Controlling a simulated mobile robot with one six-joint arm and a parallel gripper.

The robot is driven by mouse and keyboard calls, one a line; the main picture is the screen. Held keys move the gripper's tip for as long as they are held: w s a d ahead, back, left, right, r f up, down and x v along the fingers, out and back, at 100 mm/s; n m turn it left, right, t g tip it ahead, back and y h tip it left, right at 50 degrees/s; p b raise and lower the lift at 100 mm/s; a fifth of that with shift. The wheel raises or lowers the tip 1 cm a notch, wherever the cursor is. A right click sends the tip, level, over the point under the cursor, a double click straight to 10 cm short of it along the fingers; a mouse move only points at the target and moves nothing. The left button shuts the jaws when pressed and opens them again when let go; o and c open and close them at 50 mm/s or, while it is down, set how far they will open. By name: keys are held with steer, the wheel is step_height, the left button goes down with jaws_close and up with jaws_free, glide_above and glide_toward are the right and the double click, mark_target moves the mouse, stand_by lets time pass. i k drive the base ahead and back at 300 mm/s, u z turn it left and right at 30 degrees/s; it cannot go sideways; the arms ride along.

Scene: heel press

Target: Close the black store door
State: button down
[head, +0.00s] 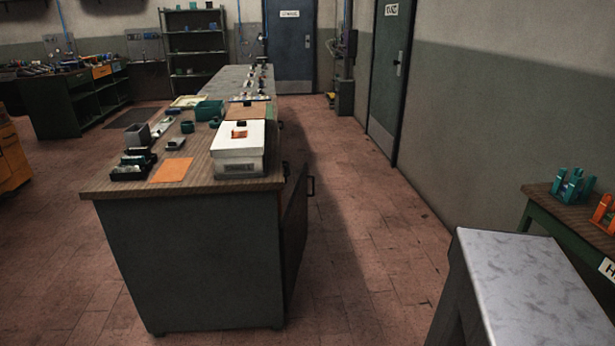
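A dark door (296,228) shows on the right side of the long workbench, at its near end, in the head view. It is seen nearly edge-on and seems to stand ajar, angled out over the floor. A dark bar handle (311,187) is on its outer side. No label can be read on it, so I cannot be sure that it is the black store door. The inside of the cabinet is hidden. My gripper is not in view.
The workbench (108,187) carries a white box (238,163), an orange sheet (170,170) and small parts. A pale-topped stand (530,285) and a green-framed table (560,212) are at right. Tiled floor (355,225) lies clear between. Two closed room doors (290,50) (388,85) stand farther back.

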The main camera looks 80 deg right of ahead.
mark_target(293, 229)
steer(key=k, duration=1.3)
steer(key=z, duration=1.5)
steer(key=i, duration=1.2)
steer(key=u, duration=0.15)
